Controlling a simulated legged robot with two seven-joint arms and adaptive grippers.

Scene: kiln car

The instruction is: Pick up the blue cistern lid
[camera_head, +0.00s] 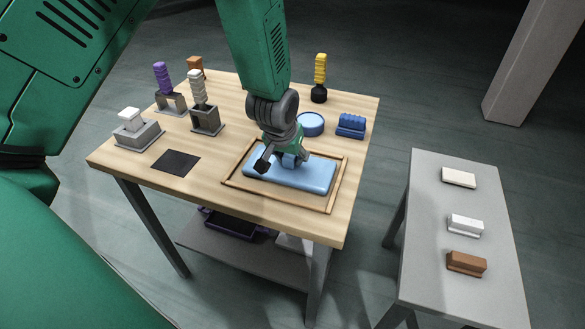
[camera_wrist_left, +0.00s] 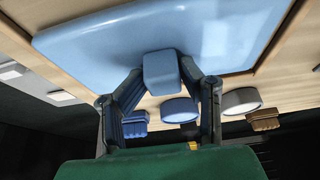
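The blue cistern lid (camera_head: 318,177) lies flat inside a wooden frame on the wooden table. It fills the upper part of the left wrist view (camera_wrist_left: 90,47), where its block-shaped knob (camera_wrist_left: 161,72) stands out towards the camera. My left gripper (camera_head: 284,163) is down over the lid from above. Its two fingers (camera_wrist_left: 162,88) stand on either side of the knob, with the tips very close to it. I cannot tell whether they press on it. The gripper hides part of the lid and knob in the head view. My right gripper is not in view.
The wooden frame (camera_head: 335,185) surrounds the lid. Behind it are a round blue dish (camera_head: 311,124), a blue brush-like block (camera_head: 351,126) and a yellow-handled tool (camera_head: 320,75). Several handled tools and a dark pad (camera_head: 176,162) stand left. A grey side table (camera_head: 475,294) holds three blocks.

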